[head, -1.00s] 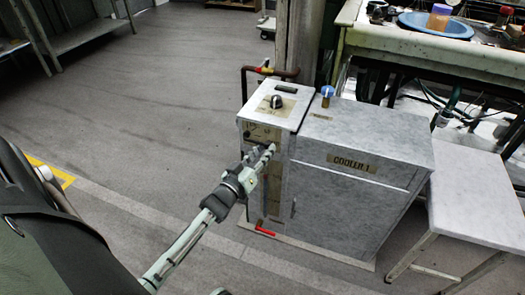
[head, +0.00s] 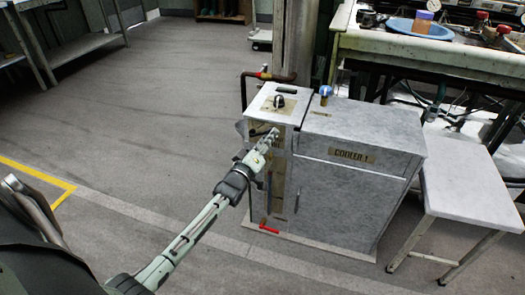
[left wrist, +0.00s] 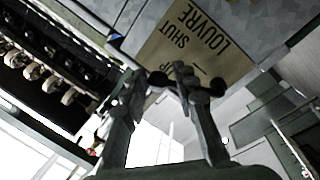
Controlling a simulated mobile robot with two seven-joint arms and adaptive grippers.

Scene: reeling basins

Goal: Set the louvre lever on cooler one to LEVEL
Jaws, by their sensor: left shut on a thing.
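Cooler one (head: 345,200) is a grey marbled cabinet labelled COOLER 1, with a narrow, taller control section at its left. My left gripper (head: 272,136) is at the upper front of that section. In the left wrist view, a tan label (left wrist: 195,45) reads LOUVRE and SHUT, with UP partly visible; the rest is covered. The left gripper's fingers (left wrist: 158,82) are shut on the dark louvre lever (left wrist: 158,79) just beside this label. The fingers hide most of the lever, and I cannot read its exact setting. My right gripper is not in view.
A black knob (head: 280,101) and a blue-topped fitting (head: 326,92) stand on the cooler's top. A red handle (head: 269,229) sticks out low at its front. A white-topped stool (head: 472,187) stands at its right. The floor to the left is clear.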

